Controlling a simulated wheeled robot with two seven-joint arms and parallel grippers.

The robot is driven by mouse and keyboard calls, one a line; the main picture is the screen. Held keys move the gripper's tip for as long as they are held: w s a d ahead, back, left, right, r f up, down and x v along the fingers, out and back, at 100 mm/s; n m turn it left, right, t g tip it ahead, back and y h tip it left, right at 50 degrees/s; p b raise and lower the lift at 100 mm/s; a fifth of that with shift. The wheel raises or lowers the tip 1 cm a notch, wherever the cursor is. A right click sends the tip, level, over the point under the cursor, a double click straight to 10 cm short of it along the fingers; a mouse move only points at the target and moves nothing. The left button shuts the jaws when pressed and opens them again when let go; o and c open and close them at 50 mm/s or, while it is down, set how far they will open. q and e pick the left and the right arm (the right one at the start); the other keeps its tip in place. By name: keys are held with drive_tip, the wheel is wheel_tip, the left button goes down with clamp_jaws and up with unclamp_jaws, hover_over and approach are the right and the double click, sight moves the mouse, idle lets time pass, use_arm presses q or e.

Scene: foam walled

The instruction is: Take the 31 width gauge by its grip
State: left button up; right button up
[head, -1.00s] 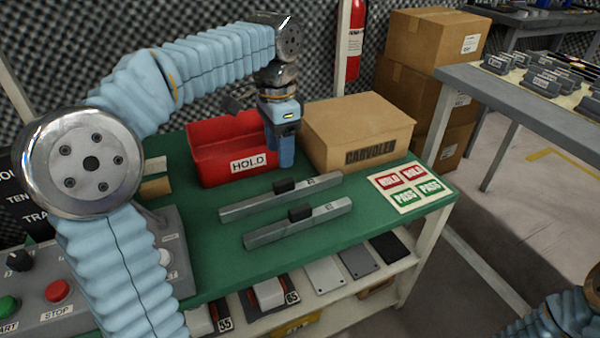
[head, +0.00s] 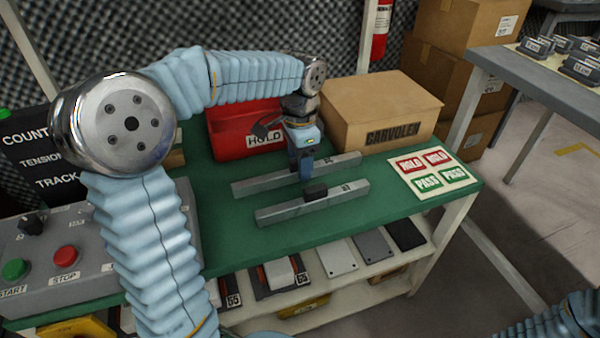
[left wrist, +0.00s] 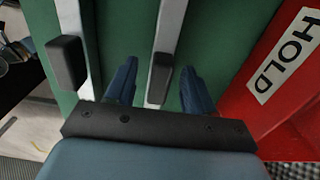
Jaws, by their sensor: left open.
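Two grey bar gauges with black grips lie side by side on the green bench top. The back gauge (head: 258,184) is nearer the red bin; the front gauge (head: 284,214) carries a black grip (head: 315,193). Their number marks are too small to read, so I cannot tell which is 31. My left gripper (head: 304,178) is open, pointing down over the back gauge and hiding its grip in the head view. In the left wrist view its fingers stand apart on either side of the back gauge's black grip (left wrist: 159,80). The front gauge's grip also shows there (left wrist: 66,62). My right gripper is out of view.
The red HOLD bin (head: 226,140) stands close behind the back gauge. A cardboard box (head: 372,112) is behind to the right. A HOLD/PASS card (head: 432,170) lies at the bench's right end. A control box with buttons (head: 90,262) is at left.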

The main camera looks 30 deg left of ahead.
use_arm(q)
drive_tip(key=shift+f, duration=0.65)
clamp_jaws()
